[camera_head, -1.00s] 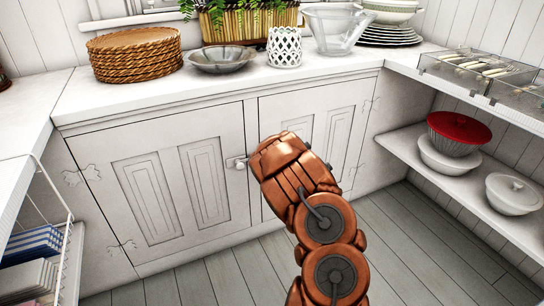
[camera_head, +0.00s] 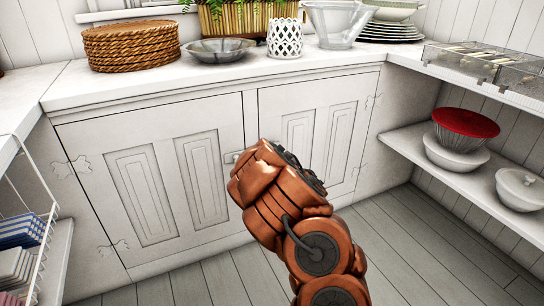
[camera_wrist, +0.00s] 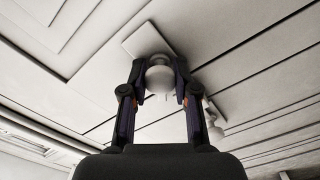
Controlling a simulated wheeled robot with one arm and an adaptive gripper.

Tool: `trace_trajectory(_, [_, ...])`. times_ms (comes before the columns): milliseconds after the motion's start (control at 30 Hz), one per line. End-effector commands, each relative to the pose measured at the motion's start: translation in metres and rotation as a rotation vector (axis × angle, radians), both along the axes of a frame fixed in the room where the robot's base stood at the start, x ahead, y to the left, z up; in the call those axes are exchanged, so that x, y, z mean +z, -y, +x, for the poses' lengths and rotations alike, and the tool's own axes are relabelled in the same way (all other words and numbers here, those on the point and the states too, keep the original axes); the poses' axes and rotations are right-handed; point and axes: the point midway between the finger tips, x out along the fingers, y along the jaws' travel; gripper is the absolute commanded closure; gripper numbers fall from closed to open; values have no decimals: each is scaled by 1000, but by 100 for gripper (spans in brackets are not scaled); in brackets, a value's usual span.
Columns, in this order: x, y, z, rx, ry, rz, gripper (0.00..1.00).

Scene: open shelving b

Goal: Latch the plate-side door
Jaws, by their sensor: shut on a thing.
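The plate-side door (camera_head: 325,140) is the right white panelled door, below the stacked plates (camera_head: 388,35). It looks flush with the cabinet front, but my arm covers its lower left part. The left door (camera_head: 150,180) also looks flush. A small pale latch piece (camera_head: 233,157) shows at the left door's inner edge, beside my arm. In the wrist view my gripper (camera_wrist: 165,78) is shut on a round white knob (camera_wrist: 159,84) on a flat plate. A second pale knob (camera_wrist: 214,132) shows behind the right finger. In the head view my arm hides the gripper's fingers.
The counter above holds woven mats (camera_head: 131,45), a metal bowl (camera_head: 221,48) and a white lattice pot (camera_head: 284,38). A right shelf carries a red-topped bowl (camera_head: 466,122) and a lidded pot (camera_head: 522,188). A wire rack (camera_head: 45,230) stands left. Open floor (camera_head: 410,245) lies right of my arm.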

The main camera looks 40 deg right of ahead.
Motion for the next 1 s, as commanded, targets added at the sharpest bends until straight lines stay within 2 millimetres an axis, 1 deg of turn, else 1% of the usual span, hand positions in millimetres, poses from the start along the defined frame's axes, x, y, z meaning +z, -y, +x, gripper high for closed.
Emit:
trace_trajectory(33, [0,6,-3,-14,1,-26,100])
trace_trajectory(500, [2,5,-3,-13,-79,-262,100])
trace_trajectory(567, [5,5,-3,-14,-103,-326,100])
trace_trajectory(700, [5,5,-3,-13,-163,-487,100])
trace_trajectory(800, [6,5,-3,-15,-186,-559,100])
trace_trajectory(1000, [7,5,-3,-14,-195,-593,100])
